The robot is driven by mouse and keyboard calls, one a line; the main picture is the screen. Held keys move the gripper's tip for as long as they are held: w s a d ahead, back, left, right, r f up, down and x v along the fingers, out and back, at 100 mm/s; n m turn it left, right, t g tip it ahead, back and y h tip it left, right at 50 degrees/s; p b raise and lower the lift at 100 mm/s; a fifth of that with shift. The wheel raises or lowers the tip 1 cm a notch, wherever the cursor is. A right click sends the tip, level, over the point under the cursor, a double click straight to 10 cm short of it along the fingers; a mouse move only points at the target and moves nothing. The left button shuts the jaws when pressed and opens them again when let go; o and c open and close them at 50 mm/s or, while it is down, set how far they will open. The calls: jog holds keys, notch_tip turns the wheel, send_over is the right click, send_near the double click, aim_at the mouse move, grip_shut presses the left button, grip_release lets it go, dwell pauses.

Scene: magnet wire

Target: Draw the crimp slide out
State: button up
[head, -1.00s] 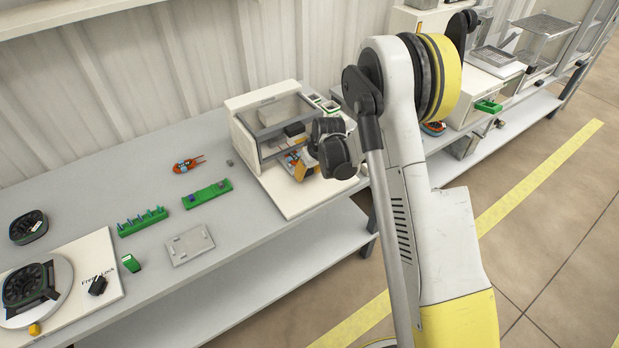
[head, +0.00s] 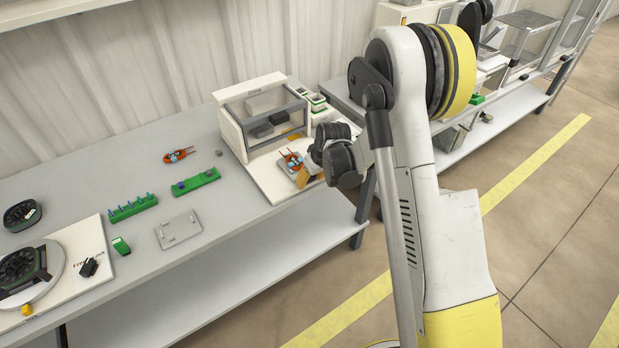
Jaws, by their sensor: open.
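The white press-like box (head: 237,122) stands on the bench, with a clear front and dark parts inside. In front of its opening, on the pale base board (head: 268,183), a small carrier, which looks like the crimp slide (head: 287,168), bears an orange coil with blue bands (head: 292,159).
Another orange coil (head: 179,155), a green peg rack (head: 133,208), a green block (head: 196,182) and a grey plate (head: 178,229) lie left of the box. Green-rimmed bins (head: 317,103) stand at its right. The bench front edge is close below my gripper.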

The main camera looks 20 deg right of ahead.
jog(key=o, duration=0.3)
jog(key=shift+s, duration=0.1)
jog(key=v, duration=1.2)
jog(key=shift+r, duration=0.1)
jog(key=s+a+r+m, duration=0.1)
jog(key=s+r, duration=0.6)
jog(key=r, duration=0.2)
jog(key=s+r+m+t, duration=0.1)
jog(key=s+r, duration=0.1)
jog(key=s, duration=0.4)
jog(key=s+a+r+t+h, duration=0.1)
jog(key=s+r, duration=0.1)
jog(key=s, duration=0.4)
jog(key=s+r+m+t, duration=0.1)
jog(key=s+r, duration=0.1)
jog(key=s, duration=0.5)
jog(key=shift+a+m, duration=0.3)
jog(key=shift+a, duration=0.1)
